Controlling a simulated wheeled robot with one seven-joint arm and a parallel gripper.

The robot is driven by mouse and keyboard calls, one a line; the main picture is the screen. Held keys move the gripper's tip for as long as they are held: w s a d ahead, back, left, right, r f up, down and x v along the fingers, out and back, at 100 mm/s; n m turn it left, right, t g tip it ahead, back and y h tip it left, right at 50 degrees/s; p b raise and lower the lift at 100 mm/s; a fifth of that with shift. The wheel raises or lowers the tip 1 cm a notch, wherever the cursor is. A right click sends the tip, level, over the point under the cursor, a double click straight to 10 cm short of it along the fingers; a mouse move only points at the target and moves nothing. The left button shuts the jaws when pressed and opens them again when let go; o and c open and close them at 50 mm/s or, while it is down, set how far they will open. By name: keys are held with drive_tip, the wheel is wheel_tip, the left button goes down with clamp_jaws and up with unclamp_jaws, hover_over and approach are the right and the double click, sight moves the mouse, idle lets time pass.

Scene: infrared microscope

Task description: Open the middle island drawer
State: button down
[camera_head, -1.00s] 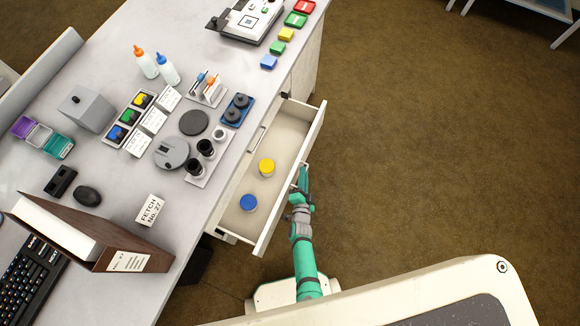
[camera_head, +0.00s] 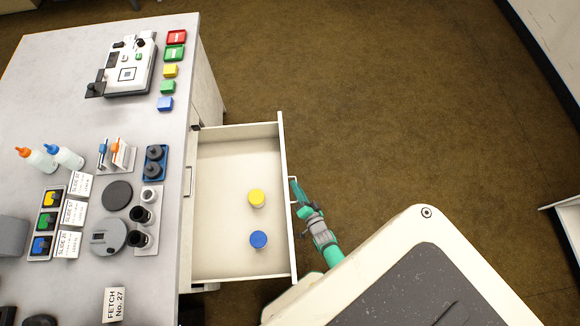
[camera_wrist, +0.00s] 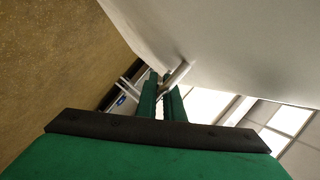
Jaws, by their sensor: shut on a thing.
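The drawer (camera_head: 225,262) of the island (camera_head: 120,25) is pulled well out to the right and its inside shows. A yellow-capped jar (camera_head: 257,197) and a blue-capped jar (camera_head: 259,239) stand in it. My gripper (camera_head: 293,187) is at the outer side of the drawer front (camera_head: 288,150), at the front's handle (camera_head: 294,206). In the wrist view, the green fingers (camera_wrist: 160,95) are closed about the handle bar (camera_wrist: 176,75) below the pale drawer front (camera_wrist: 220,40). The exact contact is partly hidden.
A second handle (camera_head: 187,181) shows on the island's face behind the open drawer. The island top holds a white instrument (camera_head: 127,67), bottles, coloured blocks and slide holders. Open brown floor (camera_head: 400,110) lies right of the drawer.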

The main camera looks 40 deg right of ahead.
drive_tip(key=shift+s+d+f, duration=0.1)
drive_tip(key=shift+s, duration=0.05)
drive_tip(key=c, duration=2.2)
unclamp_jaws()
drive_tip(key=v, duration=1)
drive_tip(key=shift+s, duration=0.3)
drive_tip(key=s+a+r+n+y, duration=0.1)
drive_tip(key=a+r+n, duration=0.3)
drive_tip(key=a+r, duration=0.4)
drive_tip(key=s+a+r+n+y, duration=0.1)
drive_tip(key=s+a+r+n, duration=0.3)
drive_tip(key=a+r, duration=0.4)
drive_tip(key=s+a+r+n+y, duration=0.1)
drive_tip(key=s+a+r+n, duration=0.2)
drive_tip(key=r, duration=1.6)
drive_tip(key=shift+s+a+r+n, duration=0.15)
drive_tip(key=shift+a+n, duration=0.65)
drive_tip(key=shift+a, duration=0.75)
drive_tip(key=shift+s+a+r+n, duration=0.1)
drive_tip(key=shift+a+n, duration=0.7)
drive_tip(key=shift+a, duration=0.75)
